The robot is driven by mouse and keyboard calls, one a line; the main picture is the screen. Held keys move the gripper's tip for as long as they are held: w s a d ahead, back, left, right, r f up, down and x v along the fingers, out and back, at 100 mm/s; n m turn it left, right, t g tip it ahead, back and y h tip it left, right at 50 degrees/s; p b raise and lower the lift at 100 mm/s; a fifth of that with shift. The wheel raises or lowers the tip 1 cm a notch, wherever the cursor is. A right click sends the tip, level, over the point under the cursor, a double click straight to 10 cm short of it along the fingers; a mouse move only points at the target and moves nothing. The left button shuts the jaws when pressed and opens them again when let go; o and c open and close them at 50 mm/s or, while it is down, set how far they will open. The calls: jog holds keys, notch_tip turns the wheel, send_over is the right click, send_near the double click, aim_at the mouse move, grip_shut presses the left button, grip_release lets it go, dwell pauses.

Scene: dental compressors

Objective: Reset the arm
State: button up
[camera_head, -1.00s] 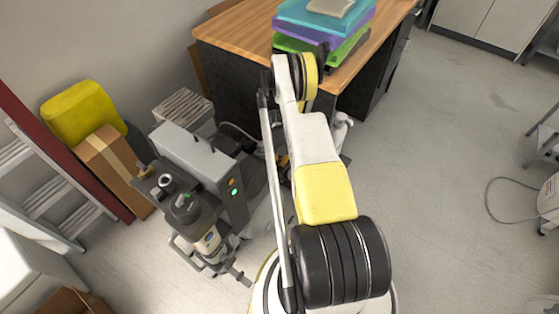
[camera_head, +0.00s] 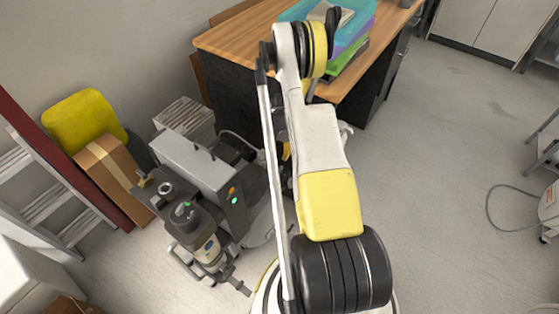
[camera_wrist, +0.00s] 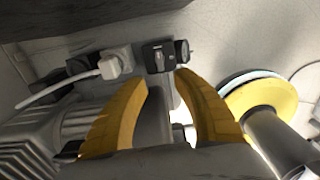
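In the wrist view, my gripper (camera_wrist: 163,82) shows two yellow fingers with a clear gap between their tips and nothing held. Beyond the tips are a white plug (camera_wrist: 115,64) with a white cable and a black plug (camera_wrist: 160,56). They look apart from the fingers. In the head view, my white and yellow arm rises through the middle and mostly hides the gripper. The compressor unit (camera_head: 190,162) stands on the floor left of my arm, with a green light lit on its grey box. Its ribbed grey body (camera_wrist: 45,140) shows at the left of the wrist view.
A wooden desk (camera_head: 235,40) with stacked coloured trays (camera_head: 350,38) stands behind my arm. A cardboard box (camera_head: 112,168), a yellow object (camera_head: 85,122) and a ladder (camera_head: 45,190) are at the left. Floor to the right is mostly clear, with a white device (camera_head: 550,205) at the edge.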

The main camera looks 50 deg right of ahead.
jog(key=shift+r, duration=0.5)
